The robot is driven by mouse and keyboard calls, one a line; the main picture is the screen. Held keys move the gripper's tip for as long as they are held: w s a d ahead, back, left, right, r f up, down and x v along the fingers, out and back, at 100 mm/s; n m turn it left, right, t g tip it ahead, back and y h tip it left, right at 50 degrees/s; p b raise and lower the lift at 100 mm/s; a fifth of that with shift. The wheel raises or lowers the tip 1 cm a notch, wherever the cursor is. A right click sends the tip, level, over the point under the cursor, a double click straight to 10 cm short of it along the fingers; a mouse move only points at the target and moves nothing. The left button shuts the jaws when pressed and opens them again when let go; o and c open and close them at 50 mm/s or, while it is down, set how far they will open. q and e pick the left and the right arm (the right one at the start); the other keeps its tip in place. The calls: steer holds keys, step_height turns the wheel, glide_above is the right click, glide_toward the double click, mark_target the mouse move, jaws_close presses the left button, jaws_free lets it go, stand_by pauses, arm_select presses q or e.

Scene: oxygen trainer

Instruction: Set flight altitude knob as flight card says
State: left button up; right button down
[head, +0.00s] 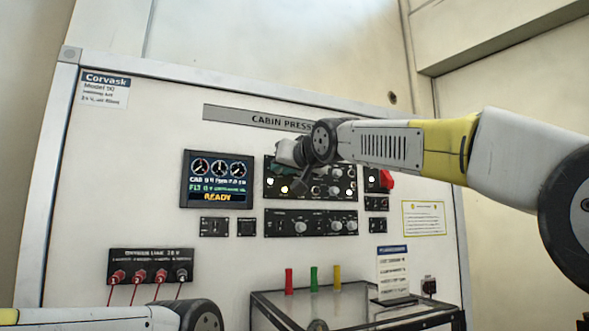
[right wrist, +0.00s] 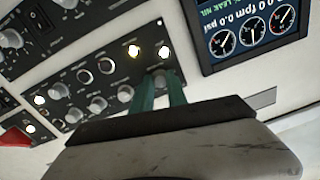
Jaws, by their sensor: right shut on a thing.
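The upper control panel (head: 345,190) is a black plate with knobs and lit lamps, right of the display. My right gripper (head: 287,172) is at its left part, and the arm hides much of it. In the right wrist view, the teal fingers (right wrist: 160,92) are shut around a grey knob (right wrist: 159,76) at the end of the row. Its label and pointer cannot be read. A printed card (head: 392,268) stands on the small table; its lines are too small to read. My left arm shows at the lower left, but its gripper is out of view.
The display (head: 217,180) shows dials, text lines and READY. A lower knob panel (head: 311,222) sits below the upper one. A red knob (head: 386,180) is to the right. The glass-topped table (head: 345,308) holds red, green and yellow upright pieces.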

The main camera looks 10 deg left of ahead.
steer(key=m, duration=0.8)
steer(key=shift+m, duration=0.4)
stand_by(0.4)
steer(key=c, duration=1.6)
jaws_free()
steer(key=shift+s, duration=0.1)
steer(key=v, duration=0.7)
steer(key=shift+s+d, duration=0.2)
steer(key=shift+s, duration=0.05)
steer(key=shift+s+f, duration=0.1)
steer(key=shift+f, duration=0.05)
